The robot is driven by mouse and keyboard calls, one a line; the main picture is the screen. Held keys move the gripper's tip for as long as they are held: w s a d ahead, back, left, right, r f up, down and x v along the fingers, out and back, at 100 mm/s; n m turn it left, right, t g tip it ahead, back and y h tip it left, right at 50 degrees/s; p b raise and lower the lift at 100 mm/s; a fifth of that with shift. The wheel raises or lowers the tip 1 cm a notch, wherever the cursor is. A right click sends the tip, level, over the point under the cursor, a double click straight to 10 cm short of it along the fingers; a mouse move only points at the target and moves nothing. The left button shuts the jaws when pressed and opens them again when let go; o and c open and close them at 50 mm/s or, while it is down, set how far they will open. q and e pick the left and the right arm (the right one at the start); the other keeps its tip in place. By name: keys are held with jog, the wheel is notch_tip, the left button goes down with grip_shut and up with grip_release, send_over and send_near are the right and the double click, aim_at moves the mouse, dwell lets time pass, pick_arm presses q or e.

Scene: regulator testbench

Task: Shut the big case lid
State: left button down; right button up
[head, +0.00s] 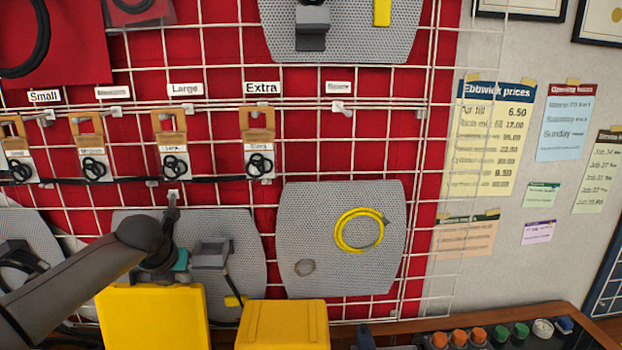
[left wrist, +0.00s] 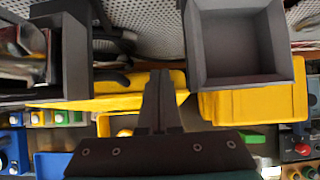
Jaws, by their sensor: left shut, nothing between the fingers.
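Two yellow case parts show at the bottom of the head view. The left one is a broad upright yellow panel (head: 155,315), which looks like a raised lid. The right one is a yellow box form (head: 283,325). I cannot tell for sure which belongs to the big case. My left gripper (head: 172,200) is above and behind the left panel, its fingers pointing up. In the left wrist view its fingers (left wrist: 160,75) are shut and empty, with a yellow surface (left wrist: 110,103) to the left and another (left wrist: 255,105) to the right. Contact cannot be told. My right gripper is not in view.
A grey open bin (head: 210,253) hangs close right of my left gripper; it also shows in the left wrist view (left wrist: 237,45). A grey perforated board (head: 345,215) with a yellow hose coil (head: 360,231) is further right. Orange and green knobs (head: 480,335) line the bench.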

pick_arm(q)
jog(key=shift+s+f, duration=0.25)
jog(key=shift+f, duration=0.35)
jog(key=shift+s, duration=0.1)
jog(key=s+f, duration=0.1)
jog(key=s, duration=0.5)
jog(key=shift+s+d+f+p, duration=0.15)
jog(key=shift+s+d+p, duration=0.1)
jog(key=shift+p, duration=0.2)
dwell(0.5)
jog(key=shift+w, duration=0.1)
jog(key=shift+s+b, duration=0.75)
jog(key=shift+s, duration=5.05)
notch_tip(320, 180, up, 7)
jog(key=p, duration=0.2)
jog(key=shift+d, duration=0.25)
